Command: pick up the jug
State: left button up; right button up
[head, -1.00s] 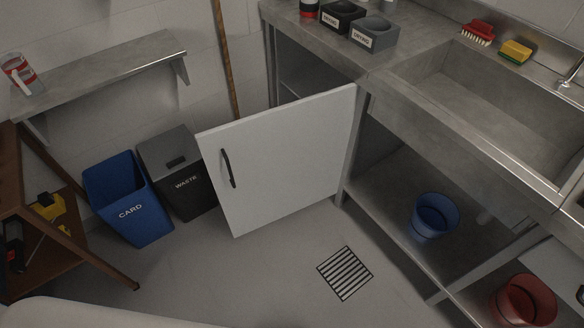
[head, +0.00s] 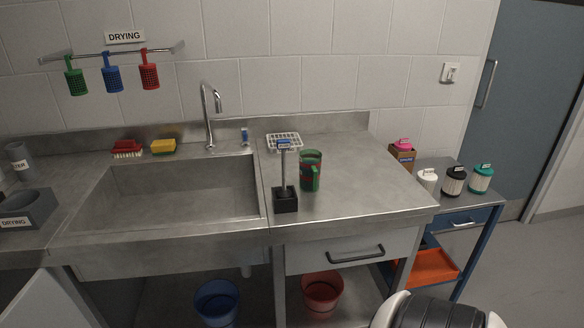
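A jug (head: 311,171), green with red patches and a green handle, stands upright on the steel counter to the right of the sink. It is just behind and to the right of a dark block with an upright post (head: 285,198). Neither gripper is in view. Nothing is touching the jug.
The sink (head: 183,190) is left of the jug, with a tap (head: 210,118) behind it. A white wire rack (head: 284,141) lies behind the post. The counter (head: 370,188) right of the jug is clear. A side table (head: 470,205) with several small containers stands further right.

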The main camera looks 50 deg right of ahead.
aim_at(311, 174)
jog(key=z, duration=1.85)
